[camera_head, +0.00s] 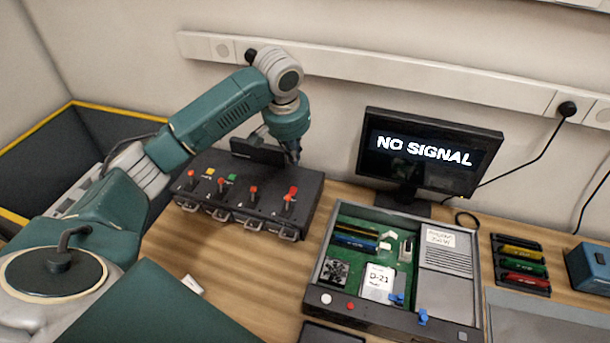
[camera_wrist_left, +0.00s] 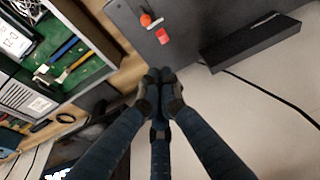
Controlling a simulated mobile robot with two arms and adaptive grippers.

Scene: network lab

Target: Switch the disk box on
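The dark grey box (camera_head: 240,205), likely the disk box, stands on the table against the wall. Its top carries several red-tipped switches, plus a yellow and a green piece; latches line its front. At its right end is a red-tipped switch (camera_head: 290,196). My left gripper (camera_head: 295,158) points down above the box's rear right corner. In the wrist view its fingers (camera_wrist_left: 160,78) are together and empty, apart from the switch. My right gripper is out of view.
An open computer case (camera_head: 450,318) with a green board stands right of the box. A monitor (camera_head: 425,155) reading "NO SIGNAL" is behind it. A small black block (camera_head: 258,151) is behind the box. Coloured modules (camera_head: 522,252) lie at right.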

